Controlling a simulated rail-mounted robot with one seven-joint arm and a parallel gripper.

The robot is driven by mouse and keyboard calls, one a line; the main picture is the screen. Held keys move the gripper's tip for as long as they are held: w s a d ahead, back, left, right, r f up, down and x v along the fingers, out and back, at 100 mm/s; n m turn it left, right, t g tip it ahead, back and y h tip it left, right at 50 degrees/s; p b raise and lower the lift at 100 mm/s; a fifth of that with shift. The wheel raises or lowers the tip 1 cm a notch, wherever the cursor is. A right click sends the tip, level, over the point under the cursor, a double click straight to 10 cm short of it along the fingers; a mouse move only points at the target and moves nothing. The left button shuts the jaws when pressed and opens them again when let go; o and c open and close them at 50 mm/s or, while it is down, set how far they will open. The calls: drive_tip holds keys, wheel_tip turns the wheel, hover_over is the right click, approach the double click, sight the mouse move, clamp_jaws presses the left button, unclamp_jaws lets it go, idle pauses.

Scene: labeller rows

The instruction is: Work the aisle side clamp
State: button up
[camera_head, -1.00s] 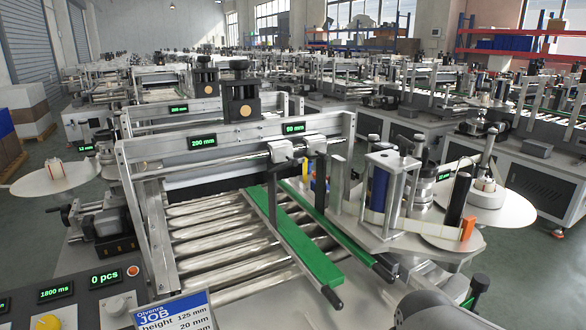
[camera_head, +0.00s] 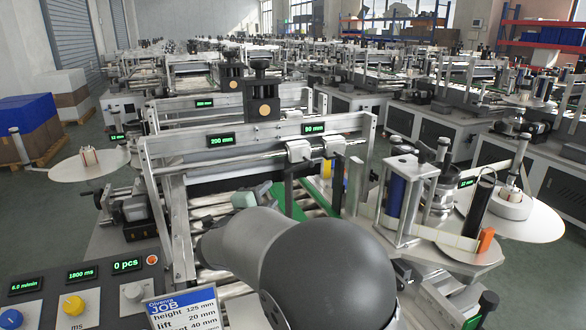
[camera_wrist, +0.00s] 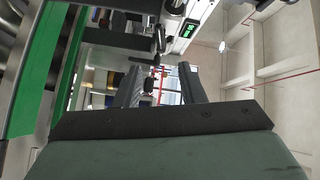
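Two grey clamp blocks sit on the front crossbar, a left one (camera_head: 298,150) and a right one (camera_head: 334,146). I cannot tell which is the aisle side clamp. My gripper (camera_wrist: 160,88) shows in the wrist view with its two dark fingers apart. A small dark knob-like part (camera_wrist: 147,86) appears between them, and I see no contact. A metal clamp part (camera_wrist: 172,8) is beyond the fingers at the top, beside a lit display (camera_wrist: 188,30). In the head view my arm hides most of the green guide rails (camera_head: 290,202) and my fingertips.
The crossbar carries 200 mm (camera_head: 221,139) and 90 mm (camera_head: 314,128) displays. A control panel (camera_head: 95,290) and job card (camera_head: 183,310) are at front left. The label unit with its white disc (camera_head: 530,220) stands at right. A green rail (camera_wrist: 40,75) runs close at left in the wrist view.

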sight(292, 171)
drive_tip(key=p+x, duration=0.5)
drive_tip(key=x, duration=1.2)
drive_tip(key=shift+d+f, duration=0.1)
clamp_jaws()
